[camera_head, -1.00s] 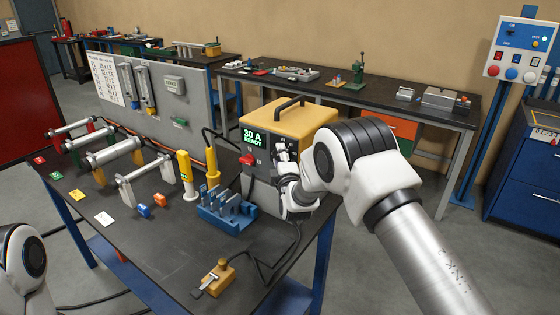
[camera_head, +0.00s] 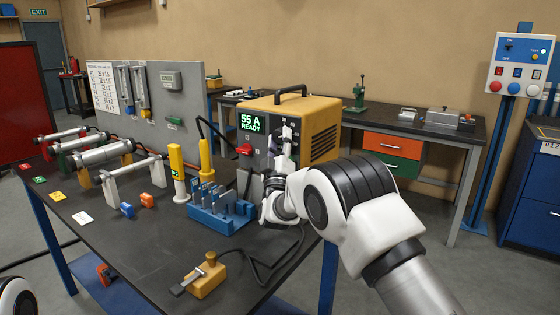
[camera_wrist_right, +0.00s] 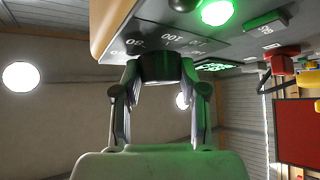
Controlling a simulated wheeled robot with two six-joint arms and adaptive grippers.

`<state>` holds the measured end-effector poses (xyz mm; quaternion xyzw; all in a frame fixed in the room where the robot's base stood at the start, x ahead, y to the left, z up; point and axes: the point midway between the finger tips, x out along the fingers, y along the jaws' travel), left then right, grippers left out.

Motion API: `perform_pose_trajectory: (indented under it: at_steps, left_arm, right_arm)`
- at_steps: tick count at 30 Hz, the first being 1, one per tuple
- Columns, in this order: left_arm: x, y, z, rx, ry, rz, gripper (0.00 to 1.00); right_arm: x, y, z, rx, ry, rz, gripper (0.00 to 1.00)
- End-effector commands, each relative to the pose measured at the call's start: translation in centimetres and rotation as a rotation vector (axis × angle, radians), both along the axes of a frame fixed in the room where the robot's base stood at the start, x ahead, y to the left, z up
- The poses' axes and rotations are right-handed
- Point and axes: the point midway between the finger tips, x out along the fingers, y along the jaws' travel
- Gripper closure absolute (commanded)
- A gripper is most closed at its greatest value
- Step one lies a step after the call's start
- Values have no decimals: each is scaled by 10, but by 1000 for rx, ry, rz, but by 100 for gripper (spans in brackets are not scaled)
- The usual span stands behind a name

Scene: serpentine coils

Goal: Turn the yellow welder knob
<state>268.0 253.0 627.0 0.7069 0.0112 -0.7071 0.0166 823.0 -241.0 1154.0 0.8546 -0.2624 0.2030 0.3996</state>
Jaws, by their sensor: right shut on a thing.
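The yellow welder (camera_head: 323,130) stands at the right end of the dark workbench. Its display (camera_head: 250,122) reads "55 A READY" in green. My right gripper (camera_head: 282,146) is at the welder's front panel, coming from below and the right, and hides much of the dial there. In the right wrist view, the fingers of this gripper (camera_wrist_right: 160,88) are shut on a dark round knob (camera_wrist_right: 160,68), one finger on each side. Printed numbers show on the panel beside the knob. Only a piece of my left arm shows at the lower left; its gripper is outside the picture.
A red switch (camera_head: 244,150) sits on the panel left of the gripper. A blue rack of tools (camera_head: 217,220) and a yellow torch (camera_head: 205,160) stand close by. A brass clamp (camera_head: 207,278) with a black cable lies near the front edge.

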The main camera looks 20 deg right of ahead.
Motion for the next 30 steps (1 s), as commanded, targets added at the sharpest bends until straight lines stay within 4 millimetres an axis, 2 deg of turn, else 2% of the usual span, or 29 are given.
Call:
perform_pose_trajectory:
  at_steps: [1, 9, 26, 27, 28, 29, 30]
  left_arm:
    - [0, 0, -14, 0, 0, 0, 100]
    - [0, 0, -34, 0, 0, 0, 100]
    - [0, 0, -37, 0, 0, 0, 100]
    - [0, 0, -37, 0, 0, 0, 100]
    - [0, 0, -37, 0, 0, 0, 100]
    - [0, 0, -37, 0, 0, 0, 100]
    - [0, 0, -37, 0, 0, 0, 100]
  right_arm:
    - [0, 1, -9, 17, -22, 1, 93]
    - [1, 1, -6, 91, -112, 2, 93]
    - [2, 1, -3, 112, -137, -1, 93]
    - [2, 1, -3, 112, -137, -1, 48]
    - [2, 1, -3, 112, -137, -1, 37]
    - [2, 1, -3, 112, -137, -1, 33]
    - [1, 1, -3, 111, -138, 0, 33]
